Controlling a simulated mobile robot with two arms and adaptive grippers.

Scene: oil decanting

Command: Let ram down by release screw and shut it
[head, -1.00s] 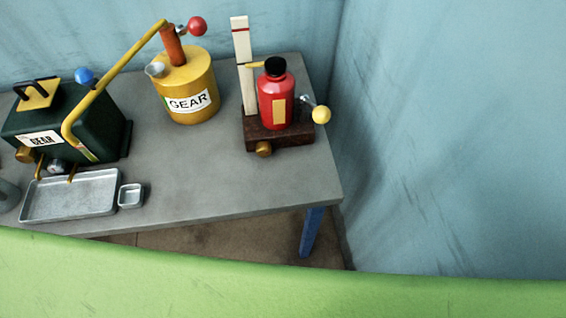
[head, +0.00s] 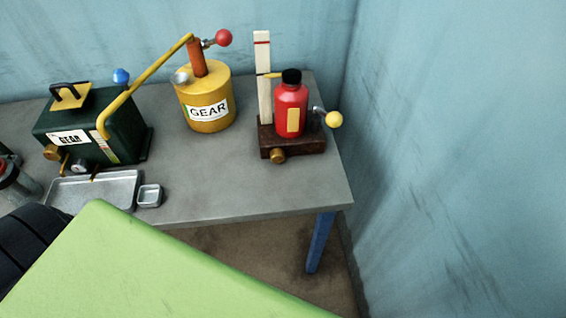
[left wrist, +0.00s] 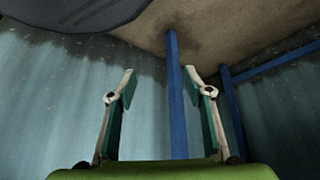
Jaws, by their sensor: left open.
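The ram is a red bottle-like body (head: 291,108) with a black cap and a pale yellow label, standing upright on a dark brown base (head: 292,147) at the table's right end. A brass knob (head: 278,156), apparently the release screw, sits at the base's front. A lever with a yellow ball (head: 335,119) sticks out to its right. My left gripper (left wrist: 160,85) is open and empty in the left wrist view, away from the ram. My right gripper is not seen.
A yellow GEAR can (head: 208,110) with a red-ball handle and a dark green GEAR box (head: 100,130) stand left. A metal tray (head: 125,178) and small dish (head: 149,195) lie in front. Blue table legs (left wrist: 175,100) show near my left gripper. Walls close off the back and right.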

